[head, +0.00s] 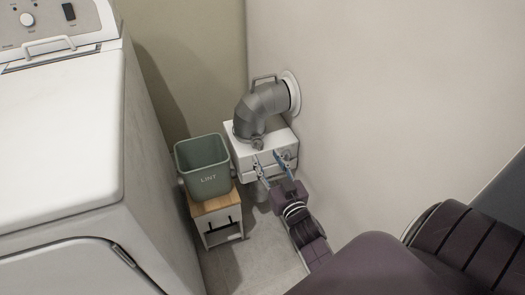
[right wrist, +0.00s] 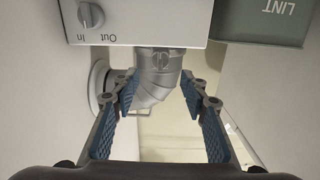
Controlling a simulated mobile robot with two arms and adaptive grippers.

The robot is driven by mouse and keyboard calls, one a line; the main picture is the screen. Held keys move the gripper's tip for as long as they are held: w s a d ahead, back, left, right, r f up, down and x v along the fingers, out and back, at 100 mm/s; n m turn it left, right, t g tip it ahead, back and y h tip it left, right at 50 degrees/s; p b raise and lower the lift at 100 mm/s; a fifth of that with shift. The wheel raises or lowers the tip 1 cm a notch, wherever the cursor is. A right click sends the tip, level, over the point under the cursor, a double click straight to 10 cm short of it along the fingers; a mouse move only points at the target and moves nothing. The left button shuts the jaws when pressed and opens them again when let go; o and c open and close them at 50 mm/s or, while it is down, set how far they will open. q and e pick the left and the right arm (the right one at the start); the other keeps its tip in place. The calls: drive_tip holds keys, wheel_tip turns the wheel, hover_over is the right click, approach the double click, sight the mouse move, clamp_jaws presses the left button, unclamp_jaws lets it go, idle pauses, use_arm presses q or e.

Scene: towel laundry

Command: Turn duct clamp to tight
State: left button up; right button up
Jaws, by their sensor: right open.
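A grey duct elbow (head: 262,103) runs from a round wall flange (head: 291,91) down to a white box (head: 247,157) in the corner. A small knob-like piece, apparently the duct clamp (head: 258,144), sits low on the front of the duct, just above the box. In the right wrist view, upside down, the clamp (right wrist: 161,58) shows on the duct (right wrist: 158,80) between the fingers. My right gripper (head: 271,159) is open and empty in front of the box, its fingers apart on either side of the duct in its wrist view. My left gripper is not in view.
A green LINT bin (head: 205,168) stands on a small wooden-topped stand (head: 214,205), left of the box. The box has an In/Out knob (right wrist: 90,14). A white machine (head: 60,140) fills the left. The wall (head: 400,90) lies close on the right.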

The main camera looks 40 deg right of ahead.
drive_tip(key=v, duration=0.6)
drive_tip(key=shift+s, duration=0.1)
idle(0.4)
